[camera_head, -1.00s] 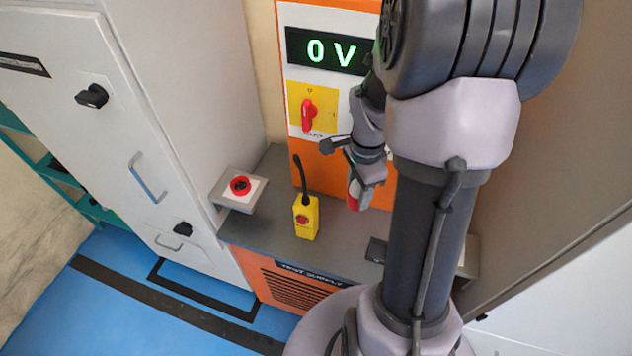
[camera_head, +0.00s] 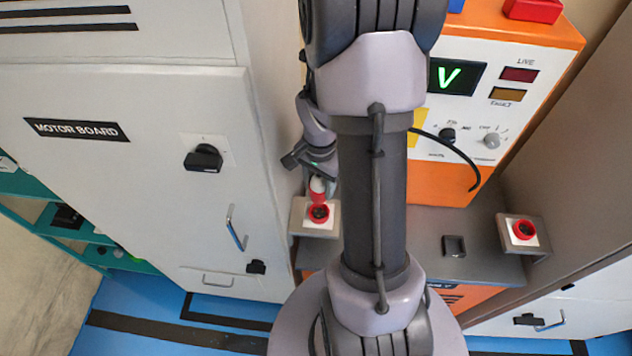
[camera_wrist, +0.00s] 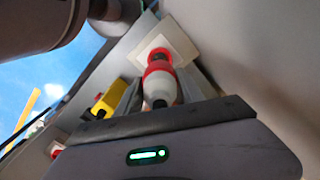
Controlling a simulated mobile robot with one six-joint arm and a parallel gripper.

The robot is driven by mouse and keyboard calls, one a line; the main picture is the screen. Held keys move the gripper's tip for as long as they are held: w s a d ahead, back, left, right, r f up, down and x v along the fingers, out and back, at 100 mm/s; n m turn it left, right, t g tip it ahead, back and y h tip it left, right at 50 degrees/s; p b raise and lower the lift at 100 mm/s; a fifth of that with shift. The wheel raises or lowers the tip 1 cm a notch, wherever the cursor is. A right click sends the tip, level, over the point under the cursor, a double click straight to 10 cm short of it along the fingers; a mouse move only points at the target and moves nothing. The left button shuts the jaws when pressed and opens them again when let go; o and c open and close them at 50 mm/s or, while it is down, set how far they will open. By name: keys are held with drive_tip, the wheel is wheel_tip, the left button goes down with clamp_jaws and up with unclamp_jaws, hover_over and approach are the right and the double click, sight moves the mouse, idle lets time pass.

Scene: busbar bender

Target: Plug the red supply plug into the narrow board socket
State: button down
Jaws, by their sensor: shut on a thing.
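The supply plug (camera_head: 318,195), with a red tip and a white body, is held in my gripper (camera_head: 318,178) at the left in the head view. In the wrist view the plug (camera_wrist: 160,86) sits between the two fingers (camera_wrist: 160,93), red end pointing away toward a white square plate. A red-ringed socket (camera_head: 318,213) on a white plate lies just below the plug, on a small ledge beside the motor board cabinet (camera_head: 130,100). Its dark opening shows in the head view. The plug seems close to it; I cannot tell the exact gap.
Another red-ringed socket (camera_head: 523,230) is on a ledge at the right. A black cable (camera_head: 455,150) arcs before the orange supply panel (camera_head: 475,185). A yellow box (camera_wrist: 101,108) shows in the wrist view. My arm hides the middle of the bench.

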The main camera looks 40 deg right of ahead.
sight(319, 198)
drive_tip(key=shift+f+b, duration=0.1)
drive_tip(key=shift+b, duration=0.2)
wheel_tip(319, 198, down, 6)
drive_tip(key=b, duration=0.5)
drive_tip(key=shift+r, duration=0.2)
drive_tip(key=shift+f+b, duration=1.65)
drive_tip(key=shift+b, duration=0.45)
idle(0.8)
drive_tip(key=c, duration=0.7)
unclamp_jaws()
drive_tip(key=shift+o, duration=0.2)
drive_tip(key=shift+r, duration=0.1)
wheel_tip(319, 198, up, 17)
drive_tip(key=p, duration=0.5)
drive_tip(key=shift+r, duration=0.15)
